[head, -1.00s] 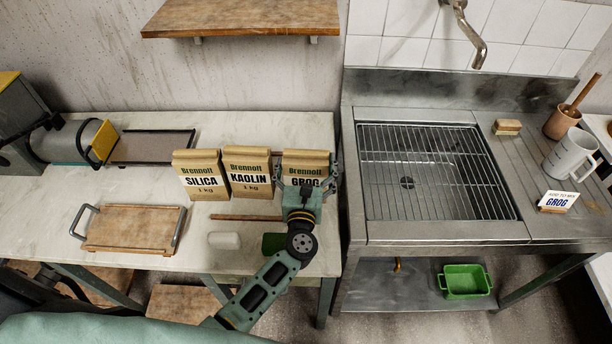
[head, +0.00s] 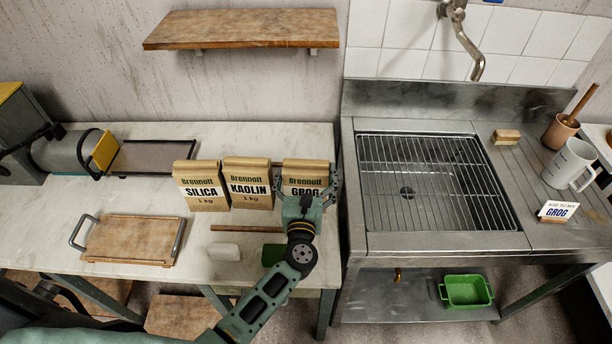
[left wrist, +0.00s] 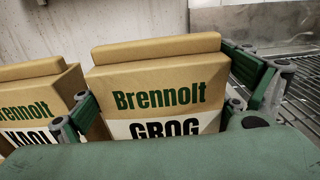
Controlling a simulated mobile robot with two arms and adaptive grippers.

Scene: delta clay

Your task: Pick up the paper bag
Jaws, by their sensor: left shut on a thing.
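Three brown paper bags stand upright in a row on the worktop: SILICA (head: 200,186), KAOLIN (head: 247,182) and GROG (head: 305,172). My left gripper (head: 307,191) is at the GROG bag, the rightmost one, with a finger on each side of it. In the left wrist view the GROG bag (left wrist: 160,85) fills the middle, with the fingers closed against its sides. The KAOLIN bag (left wrist: 40,105) stands just left of it. The lower front of the GROG bag is hidden by my gripper. A sign reading GROG (head: 557,211) stands right of the sink. My right gripper is not in view.
The worktop (head: 60,200) holds a wooden tray with handles (head: 130,241), a wooden stick (head: 245,228) and a white block (head: 224,252). The metal sink with its rack (head: 430,180) lies to the right, with a mug (head: 568,163) beyond. A shelf (head: 240,30) hangs above.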

